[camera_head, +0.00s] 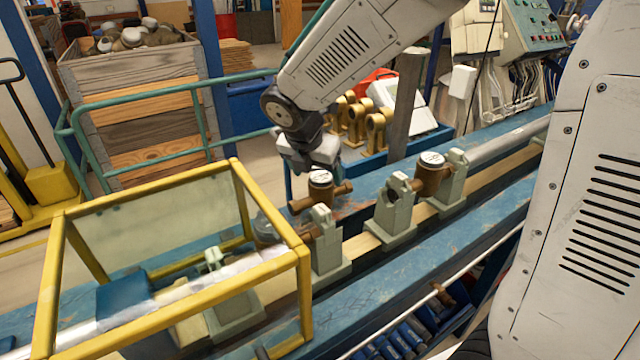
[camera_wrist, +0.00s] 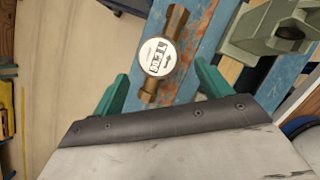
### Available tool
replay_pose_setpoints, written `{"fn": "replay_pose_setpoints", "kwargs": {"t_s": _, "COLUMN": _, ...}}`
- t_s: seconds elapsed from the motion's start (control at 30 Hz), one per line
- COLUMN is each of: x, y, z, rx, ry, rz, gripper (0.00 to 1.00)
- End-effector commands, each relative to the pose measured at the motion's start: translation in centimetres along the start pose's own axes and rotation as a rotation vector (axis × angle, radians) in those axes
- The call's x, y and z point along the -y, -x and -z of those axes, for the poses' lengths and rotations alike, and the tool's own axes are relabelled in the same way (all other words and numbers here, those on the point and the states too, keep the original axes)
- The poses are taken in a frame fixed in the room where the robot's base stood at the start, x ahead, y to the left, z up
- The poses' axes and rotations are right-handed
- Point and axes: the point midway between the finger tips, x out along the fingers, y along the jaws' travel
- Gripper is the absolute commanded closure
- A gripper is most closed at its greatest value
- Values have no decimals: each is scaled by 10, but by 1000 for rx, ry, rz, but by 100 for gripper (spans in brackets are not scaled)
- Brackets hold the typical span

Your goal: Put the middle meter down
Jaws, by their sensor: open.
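A brass meter with a white round dial (camera_head: 320,178) is behind the clamp row in the head view. In the wrist view this meter (camera_wrist: 160,57) lies over the blue bench surface, between and partly beyond my teal fingers. My gripper (camera_wrist: 161,82) is open, with a finger on each side and visible gaps to the meter. In the head view my gripper (camera_head: 312,160) is directly above and behind the meter. Whether the meter's underside fully rests on the bench is hard to tell. A second brass meter (camera_head: 431,175) sits upright between clamps to the right.
Grey-green clamps (camera_head: 394,212) stand along the blue bench (camera_head: 430,250); the space between the middle clamps holds no meter. A yellow-framed guard (camera_head: 300,262) covers the left end. Several brass parts (camera_head: 376,128) sit in a blue tray behind.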

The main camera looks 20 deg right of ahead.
Motion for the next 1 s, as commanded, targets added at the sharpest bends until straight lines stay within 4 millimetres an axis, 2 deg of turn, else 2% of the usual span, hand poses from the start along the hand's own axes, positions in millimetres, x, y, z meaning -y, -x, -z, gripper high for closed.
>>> {"fn": "replay_pose_setpoints", "kwargs": {"t_s": 0.03, "x": -1, "y": 11, "z": 0, "rx": 3, "ry": 0, "rz": -3, "gripper": 23}}
{"fn": "replay_pose_setpoints", "kwargs": {"t_s": 0.2, "x": 0, "y": 36, "z": 0, "rx": 1, "ry": 1, "rz": -1, "gripper": 23}}
{"fn": "replay_pose_setpoints", "kwargs": {"t_s": 0.47, "x": 1, "y": 48, "z": 0, "rx": 0, "ry": -4, "rz": 1, "gripper": 23}}
{"fn": "replay_pose_setpoints", "kwargs": {"t_s": 0.57, "x": 11, "y": 53, "z": 0, "rx": -8, "ry": -78, "rz": 4, "gripper": 23}}
{"fn": "replay_pose_setpoints", "kwargs": {"t_s": 0.67, "x": 40, "y": 66, "z": 0, "rx": -31, "ry": -305, "rz": 16, "gripper": 23}}
{"fn": "replay_pose_setpoints", "kwargs": {"t_s": 0.77, "x": 85, "y": 84, "z": 9, "rx": -71, "ry": -674, "rz": 45, "gripper": 23}}
{"fn": "replay_pose_setpoints", "kwargs": {"t_s": 0.9, "x": 149, "y": 108, "z": 36, "rx": -139, "ry": -1267, "rz": 115, "gripper": 23}}
{"fn": "replay_pose_setpoints", "kwargs": {"t_s": 1.0, "x": 185, "y": 120, "z": 61, "rx": -184, "ry": -1654, "rz": 180, "gripper": 23}}
